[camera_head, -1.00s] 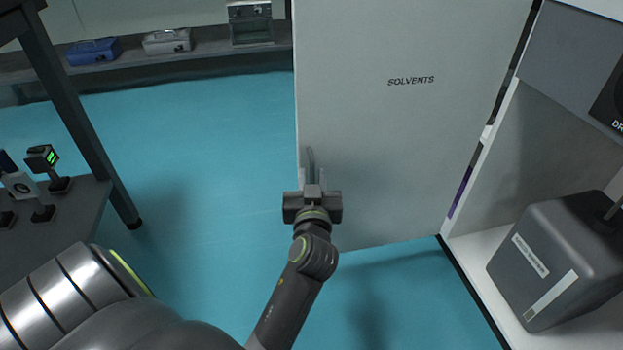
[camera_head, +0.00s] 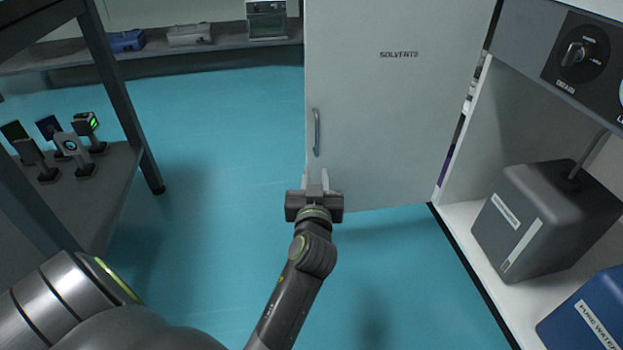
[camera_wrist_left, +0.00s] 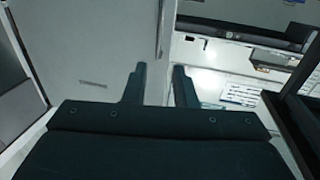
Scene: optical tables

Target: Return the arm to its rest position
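My left gripper (camera_head: 315,184) is in front of the lower left edge of an open white cabinet door (camera_head: 400,120) marked "SOLVENTS". The door's vertical handle (camera_head: 317,132) lies above the fingertips in the head view, and the gripper is apart from it. In the left wrist view, the two fingers (camera_wrist_left: 160,85) stand apart with nothing between them. The door (camera_wrist_left: 95,50) fills the left side of that view. My right gripper does not show in either view.
The open cabinet at the right holds a grey canister (camera_head: 535,225) and a blue container (camera_head: 590,315). A dark table (camera_head: 115,170) with several small mounted devices stands at the left. A shelf at the back carries a blue case (camera_head: 127,41). Blue floor is clear between.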

